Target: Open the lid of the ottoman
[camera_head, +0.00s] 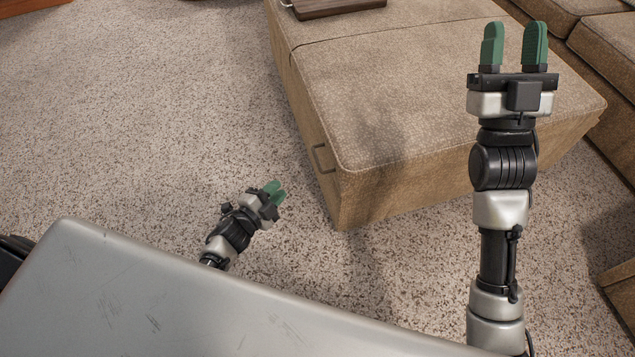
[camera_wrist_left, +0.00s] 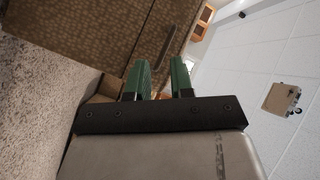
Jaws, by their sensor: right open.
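The ottoman (camera_head: 430,100) is a large tan upholstered block with its lid closed and lying flat. A dark bar handle (camera_head: 320,158) is on its left side near the front corner. In the left wrist view the ottoman (camera_wrist_left: 75,35) looks tilted, with the handle (camera_wrist_left: 165,44) just beyond the fingers. My left gripper (camera_head: 274,189) is low over the carpet, left of the handle and apart from it. Its green fingers (camera_wrist_left: 160,80) are parted and nothing is between them. My right gripper (camera_head: 514,45) is raised in front of the ottoman's right part, open and empty.
A dark wooden tray (camera_head: 338,8) lies on the ottoman's far left part. A brown sofa (camera_head: 600,45) stands close on the right. Carpet (camera_head: 150,110) left of the ottoman is clear. My own grey body fills the lower left.

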